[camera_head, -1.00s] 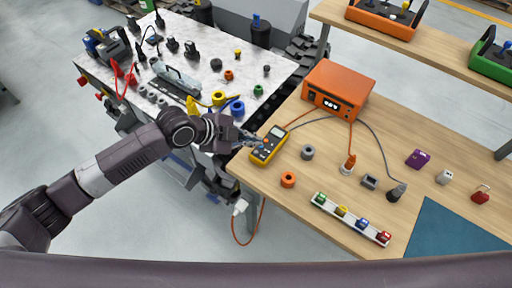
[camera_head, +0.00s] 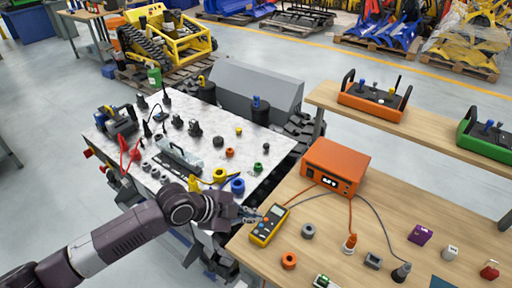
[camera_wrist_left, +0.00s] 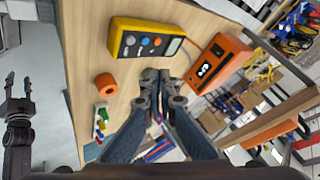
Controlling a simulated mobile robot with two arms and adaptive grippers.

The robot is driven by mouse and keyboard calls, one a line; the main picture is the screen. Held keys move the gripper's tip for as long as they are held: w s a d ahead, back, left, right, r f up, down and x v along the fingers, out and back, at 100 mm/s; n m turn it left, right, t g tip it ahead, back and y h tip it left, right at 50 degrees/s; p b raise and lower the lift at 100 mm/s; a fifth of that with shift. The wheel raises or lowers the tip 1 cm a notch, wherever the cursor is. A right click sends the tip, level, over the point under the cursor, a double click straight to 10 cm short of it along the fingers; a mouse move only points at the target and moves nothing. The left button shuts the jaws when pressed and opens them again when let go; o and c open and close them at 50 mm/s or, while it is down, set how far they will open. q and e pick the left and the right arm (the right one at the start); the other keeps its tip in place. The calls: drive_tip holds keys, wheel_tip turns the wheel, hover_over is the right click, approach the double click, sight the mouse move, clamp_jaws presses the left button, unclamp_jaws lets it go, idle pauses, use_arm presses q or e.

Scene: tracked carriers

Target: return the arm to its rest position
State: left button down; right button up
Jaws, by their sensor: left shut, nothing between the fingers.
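My left gripper (camera_head: 258,217) is at the end of the arm coming in from the left. It is beside the yellow multimeter (camera_head: 268,226) on the wooden table (camera_head: 330,262). In the left wrist view my left gripper (camera_wrist_left: 158,76) has its fingertips together with nothing between them, and the multimeter (camera_wrist_left: 145,42) lies just beyond them. I cannot tell the exact gap between them. My right gripper (camera_wrist_left: 18,84) shows at the left of the wrist view, its two fingers apart and empty. It is out of the head view.
An orange power supply (camera_head: 335,166) with cables stands behind the multimeter. Orange (camera_head: 289,260) and grey (camera_head: 308,231) rings lie near it. A marble-topped bench (camera_head: 222,137) with several parts is at left. A raised shelf (camera_head: 430,122) is at the back right.

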use_arm(q)
drive_tip(key=s+d+f+n, duration=0.2)
drive_tip(key=s+n, duration=0.3)
drive_tip(key=s, duration=0.4)
drive_tip(key=s+a+f+n+g+y, duration=0.15)
drive_tip(key=s+a+n+y, duration=0.25)
drive_tip(key=s+a+n, duration=0.55)
drive_tip(key=s+a+f+n+t+y, duration=0.1)
drive_tip(key=s+a+f+n+y, duration=0.3)
drive_tip(key=s+a, duration=0.55)
wheel_tip(320, 180, down, 25)
drive_tip(key=w+a+g+b, duration=0.1)
drive_tip(key=a+g, duration=0.1)
drive_tip(key=a, duration=0.1)
drive_tip(key=s+a+f+g+b, duration=0.1)
drive_tip(key=s+a+f, duration=0.1)
drive_tip(key=s+f, duration=1.4)
wheel_tip(320, 180, down, 2)
drive_tip(key=shift+s+a+f, duration=0.2)
drive_tip(key=shift+s+a, duration=0.1)
drive_tip(key=shift+a, duration=0.05)
